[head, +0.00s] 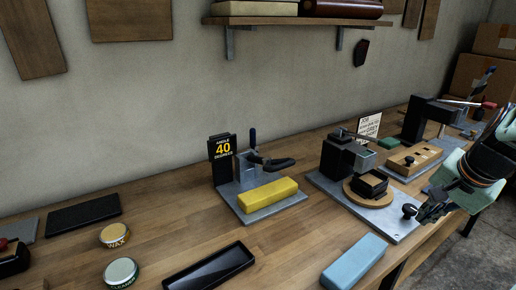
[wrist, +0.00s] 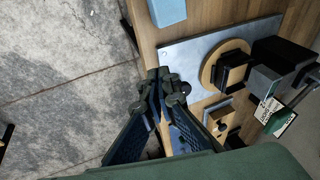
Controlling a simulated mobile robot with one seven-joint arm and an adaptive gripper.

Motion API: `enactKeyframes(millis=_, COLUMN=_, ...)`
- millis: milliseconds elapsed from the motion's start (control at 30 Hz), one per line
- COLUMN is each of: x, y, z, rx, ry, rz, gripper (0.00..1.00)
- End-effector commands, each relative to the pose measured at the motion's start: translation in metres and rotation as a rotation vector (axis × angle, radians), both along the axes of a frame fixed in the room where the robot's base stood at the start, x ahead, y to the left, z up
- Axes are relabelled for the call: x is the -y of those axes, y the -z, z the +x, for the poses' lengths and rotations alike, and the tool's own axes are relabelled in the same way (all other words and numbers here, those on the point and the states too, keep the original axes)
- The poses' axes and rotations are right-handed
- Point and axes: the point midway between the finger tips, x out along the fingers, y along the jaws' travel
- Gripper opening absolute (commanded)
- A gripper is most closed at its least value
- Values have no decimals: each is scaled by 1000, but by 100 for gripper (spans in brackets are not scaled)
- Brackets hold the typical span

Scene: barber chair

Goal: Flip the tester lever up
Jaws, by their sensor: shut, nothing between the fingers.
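No part is labelled as the tester lever, and I cannot tell for sure which one it is. A metal base plate (head: 330,190) carries a dark upright block (head: 338,155) with a thin rod, and a round wooden disc (head: 372,198) with a black block on it. A small black knob (head: 409,211) stands at the plate's near right corner. My gripper (head: 428,211) is shut and empty beside this knob, at the table's front edge. In the wrist view my gripper (wrist: 162,88) overlaps the plate's edge beside the knob; contact is unclear.
An angle fixture with a yellow block (head: 268,194) and dark handle stands to the left. A light blue block (head: 354,262) and black tray (head: 208,268) lie in front. A black clamp stand (head: 425,118) with a red-handled tool is behind. Floor (wrist: 60,80) opens past the edge.

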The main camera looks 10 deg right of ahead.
Motion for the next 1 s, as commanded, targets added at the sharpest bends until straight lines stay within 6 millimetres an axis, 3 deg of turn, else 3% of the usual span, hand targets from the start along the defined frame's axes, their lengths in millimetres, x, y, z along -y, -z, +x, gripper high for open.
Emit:
enactKeyframes(millis=200, x=-77, y=13, z=41, rx=108, ry=221, rz=327, gripper=0)
enactKeyframes(millis=500, x=-165, y=13, z=85, rx=176, ry=572, rz=790, gripper=0)
enactKeyframes(millis=733, x=-212, y=7, z=110, rx=171, ry=864, rz=1133, gripper=0)
enactKeyframes(millis=1000, x=-235, y=2, z=126, rx=143, ry=1123, rz=1403, gripper=0)
